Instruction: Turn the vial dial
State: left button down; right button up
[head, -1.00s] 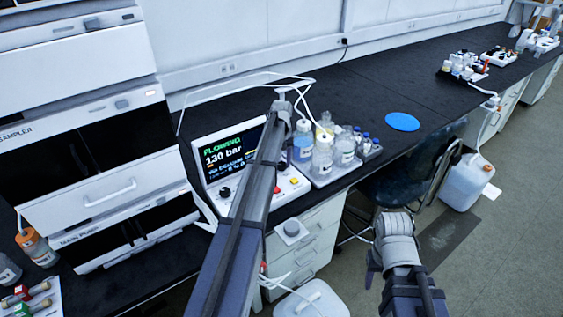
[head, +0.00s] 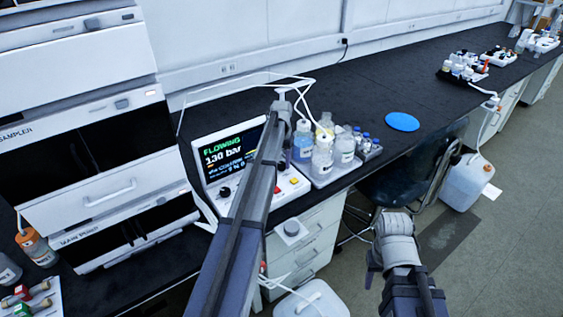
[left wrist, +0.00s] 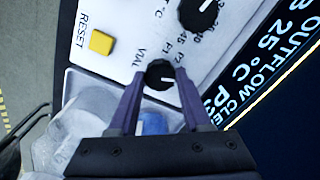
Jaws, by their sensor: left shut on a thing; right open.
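The vial dial (left wrist: 160,75) is a small black knob with a white pointer line, on the white panel of the control unit, in the left wrist view. Letters reading roughly "VIAL" and position marks are printed around it. My left gripper (left wrist: 157,86) has its two fingers on either side of this knob and is shut on it. In the head view my left arm hides the knob. The unit's screen (head: 232,155) reads "FLOWING" and "130 bar". My right gripper (head: 374,262) is open and empty, low over the floor at the right.
A larger black knob (left wrist: 198,14) and a yellow RESET button (left wrist: 101,42) sit near the dial. A tray of bottles (head: 333,158) stands right of the unit. A blue disc (head: 402,122) lies on the black bench, which is clear around it.

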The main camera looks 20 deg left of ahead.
aim_at(281, 164)
dwell(0.4)
pick_arm(q)
jog(key=shift+c, duration=1.8)
grip_release()
jog(key=shift+r, duration=0.1)
notch_tip(281, 164, up, 8)
jog(key=p, duration=0.8)
jog(key=shift+f, duration=0.2)
